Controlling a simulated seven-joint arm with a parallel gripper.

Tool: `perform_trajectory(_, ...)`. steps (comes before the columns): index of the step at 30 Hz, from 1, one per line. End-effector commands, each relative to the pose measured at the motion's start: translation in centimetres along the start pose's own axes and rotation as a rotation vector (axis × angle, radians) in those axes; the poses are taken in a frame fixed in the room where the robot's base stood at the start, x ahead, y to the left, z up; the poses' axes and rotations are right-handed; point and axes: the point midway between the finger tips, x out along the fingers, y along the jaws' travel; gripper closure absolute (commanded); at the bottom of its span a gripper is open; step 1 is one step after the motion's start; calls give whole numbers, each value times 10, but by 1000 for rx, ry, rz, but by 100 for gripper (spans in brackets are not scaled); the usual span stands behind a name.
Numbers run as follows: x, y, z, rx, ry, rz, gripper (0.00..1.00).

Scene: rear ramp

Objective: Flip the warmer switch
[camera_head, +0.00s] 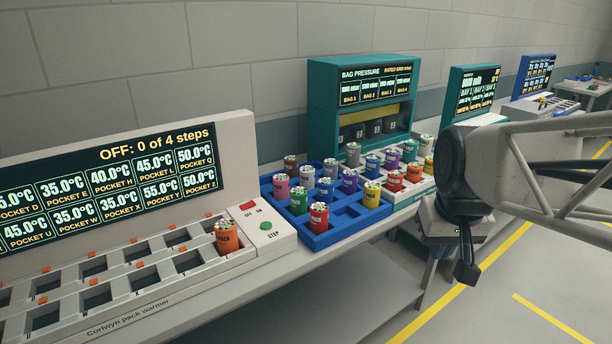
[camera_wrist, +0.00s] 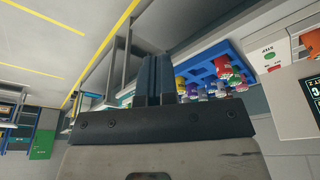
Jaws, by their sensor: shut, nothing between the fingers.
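The pack warmer (camera_head: 130,310) is a long pale unit at the left, and its display (camera_head: 110,180) reads "OFF: 0 of 4 steps". Its red switch (camera_head: 248,206) sits on the right-end panel beside OFF and ON lettering. A green STEP button (camera_head: 266,226) is in front of it. In the wrist view the panel's red switch (camera_wrist: 274,69) shows small at the right. My gripper (camera_head: 467,272) hangs well to the right of the warmer, beyond the bench front, with its fingers pointing down. In the wrist view the gripper fingers (camera_wrist: 154,78) are together and empty.
An orange canister (camera_head: 227,238) stands in a warmer pocket beside the panel. A blue tray (camera_head: 345,232) with several coloured canisters adjoins the warmer's right end. A teal bag-pressure unit (camera_head: 322,110) stands behind. The space before the bench is clear floor (camera_head: 480,310).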

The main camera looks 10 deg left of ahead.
Motion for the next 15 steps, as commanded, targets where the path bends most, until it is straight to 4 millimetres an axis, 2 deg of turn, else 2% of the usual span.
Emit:
perform_trajectory(3, 0, -12, -28, -37, 3, -8, 100)
perform_trajectory(15, 5, -57, -115, -150, 12, -32, 100)
